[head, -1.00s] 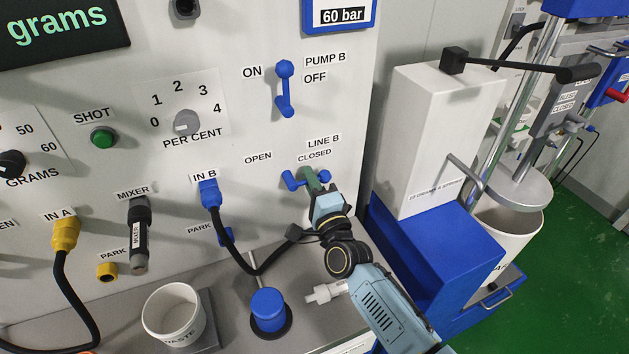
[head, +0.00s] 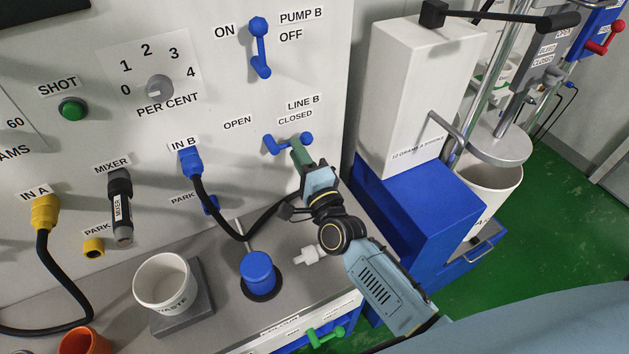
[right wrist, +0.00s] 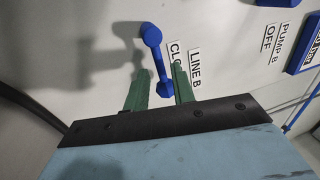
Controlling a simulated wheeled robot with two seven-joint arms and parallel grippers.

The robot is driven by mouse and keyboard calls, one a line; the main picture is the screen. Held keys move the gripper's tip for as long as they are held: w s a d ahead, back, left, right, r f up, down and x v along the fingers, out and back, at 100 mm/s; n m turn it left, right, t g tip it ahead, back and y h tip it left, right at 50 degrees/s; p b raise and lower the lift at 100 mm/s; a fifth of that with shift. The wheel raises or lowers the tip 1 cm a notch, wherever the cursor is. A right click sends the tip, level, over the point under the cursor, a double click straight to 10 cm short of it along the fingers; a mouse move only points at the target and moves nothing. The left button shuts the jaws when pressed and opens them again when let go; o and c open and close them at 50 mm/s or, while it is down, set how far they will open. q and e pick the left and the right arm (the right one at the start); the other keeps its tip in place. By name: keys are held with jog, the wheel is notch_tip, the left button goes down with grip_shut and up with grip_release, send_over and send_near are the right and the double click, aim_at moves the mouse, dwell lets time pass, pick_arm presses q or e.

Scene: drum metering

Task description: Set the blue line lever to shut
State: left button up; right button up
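The blue line lever (head: 272,146) is on the panel under the LINE B and CLOSED labels, lying nearly level, with the OPEN label (head: 237,123) to its upper left. It has a blue knob at each end. My right gripper (head: 299,150) is at the lever's right end. In the right wrist view the lever (right wrist: 153,52) runs down between the two green fingers (right wrist: 161,90), which stand apart on either side of its lower end. I cannot tell whether either finger touches it. My left gripper is out of view.
The blue pump B lever (head: 259,50) is above. The IN B plug (head: 190,162) and its black hose are left of my arm. A white-and-blue machine (head: 410,100) stands to the right.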

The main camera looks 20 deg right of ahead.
jog(key=v, duration=1)
jog(key=shift+b, duration=0.35)
jog(key=shift+a, duration=0.1)
